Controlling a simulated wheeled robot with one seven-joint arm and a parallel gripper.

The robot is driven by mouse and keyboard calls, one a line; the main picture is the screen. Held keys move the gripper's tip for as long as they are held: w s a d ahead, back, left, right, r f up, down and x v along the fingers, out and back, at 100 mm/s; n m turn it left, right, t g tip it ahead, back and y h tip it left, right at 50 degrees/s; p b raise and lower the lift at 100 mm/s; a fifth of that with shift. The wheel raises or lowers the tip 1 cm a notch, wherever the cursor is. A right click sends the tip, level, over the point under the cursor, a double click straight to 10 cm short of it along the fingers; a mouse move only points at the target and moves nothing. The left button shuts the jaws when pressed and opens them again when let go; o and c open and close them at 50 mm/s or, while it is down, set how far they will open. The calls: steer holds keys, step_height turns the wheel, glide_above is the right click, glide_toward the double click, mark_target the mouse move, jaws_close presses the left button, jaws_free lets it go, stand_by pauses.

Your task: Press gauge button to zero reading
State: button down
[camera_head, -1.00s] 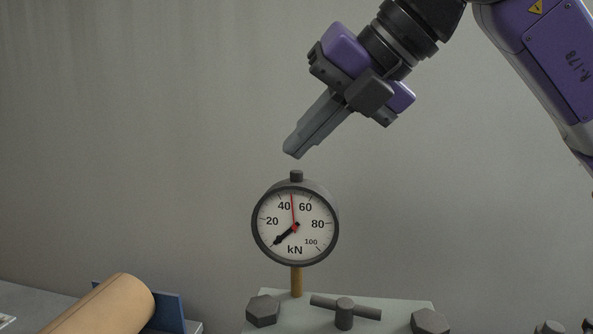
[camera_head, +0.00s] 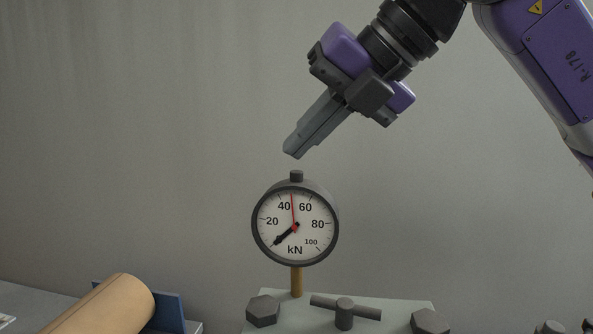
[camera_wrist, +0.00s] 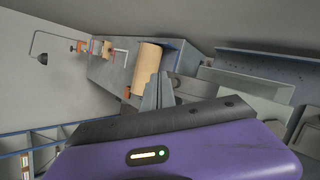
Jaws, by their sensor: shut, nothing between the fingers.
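The round gauge (camera_head: 312,241) stands upright on a brass stem (camera_head: 296,282), with a dark rim and a white kN dial. Its black needle points to the lower left, near the low end of the scale. Its red needle points almost straight up, between 40 and 60. The dark button (camera_head: 296,176) sits on top of the rim. My gripper (camera_head: 291,152) is shut and empty, tilted down to the left, with its tips a little above the button and apart from it. In the wrist view the fingers (camera_wrist: 158,95) show, but I cannot make out the gauge.
The gauge's stem rises from a grey block (camera_head: 390,303) with hex bolts (camera_head: 262,311) and a T-handle (camera_head: 345,312). A tan cylinder (camera_head: 103,308) lies by a blue support (camera_head: 170,312) at lower left. The space around the gauge's sides is clear.

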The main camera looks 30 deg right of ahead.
steer(key=shift+f, duration=0.1)
steer(key=shift+f+b, duration=0.35)
steer(key=shift+b, duration=0.25)
steer(key=shift+f+b, duration=0.4)
stand_by(0.6)
steer(key=shift+r, duration=0.1)
steer(key=shift+r+p, duration=0.45)
steer(key=shift+r, duration=0.3)
steer(key=shift+r+p, duration=1.55)
steer(key=shift+r, duration=0.95)
steer(key=shift+r, duration=0.1)
